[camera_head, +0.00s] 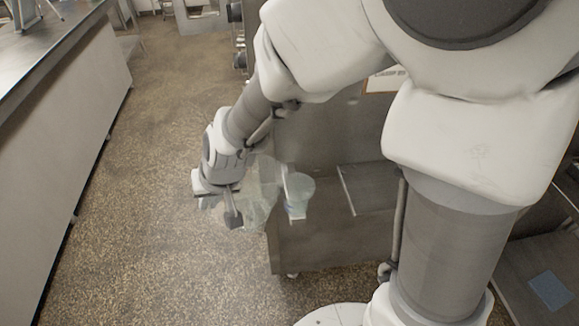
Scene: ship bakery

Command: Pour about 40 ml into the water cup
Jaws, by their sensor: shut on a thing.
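My gripper (232,208) is left of the picture's middle, shut on a clear, see-through jug (262,190). The jug is held beside the left edge of a grey cabinet-like unit, with the floor showing through it. Its tilt and the level of any liquid are hard to make out. A clear cup with a bluish tint (299,194), likely the water cup, shows just right of the jug, near the unit's left edge. The jug and cup nearly meet in the picture; I cannot tell if they touch. The amount in the cup is unclear.
The grey unit (325,248) stands under my arm, with a flat grey panel (366,188) on it to the right of the cup. A long counter (50,45) runs along the left. Open speckled floor (150,180) lies between them. A blue sheet (550,290) lies at lower right.

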